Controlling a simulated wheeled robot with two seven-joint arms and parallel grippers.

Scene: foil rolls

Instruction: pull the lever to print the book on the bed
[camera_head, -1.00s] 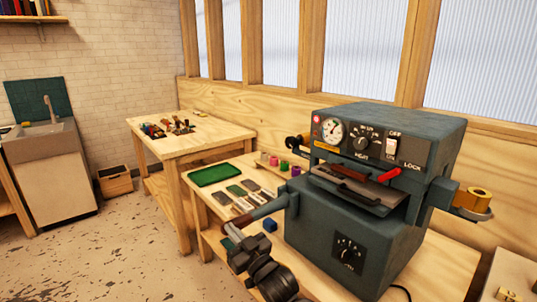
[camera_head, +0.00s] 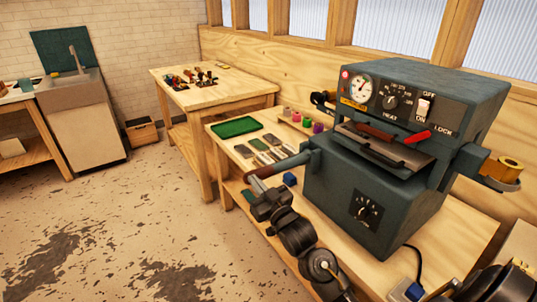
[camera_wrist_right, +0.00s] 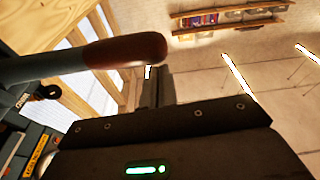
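The dark teal press (camera_head: 370,205) stands on a wooden bench. Its lever (camera_head: 290,161) sticks out to the left, with a brown grip at its end. A reddish-brown book (camera_head: 375,132) lies on the bed (camera_head: 385,148) under the press head. My right gripper (camera_head: 258,194) is at the lever's outer end, just below the grip. In the right wrist view, the grip (camera_wrist_right: 130,48) crosses in front of the dark fingers (camera_wrist_right: 152,88). The grip hides part of them, so I cannot tell whether they are open or closed around it. My left gripper is not in view.
A red lock handle (camera_head: 417,137) is on the press front. A green tray (camera_head: 236,127), several small plates and a blue block (camera_head: 290,179) lie on the bench left of the press. A foil roll (camera_head: 508,168) sits at the right side. Floor at left is clear.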

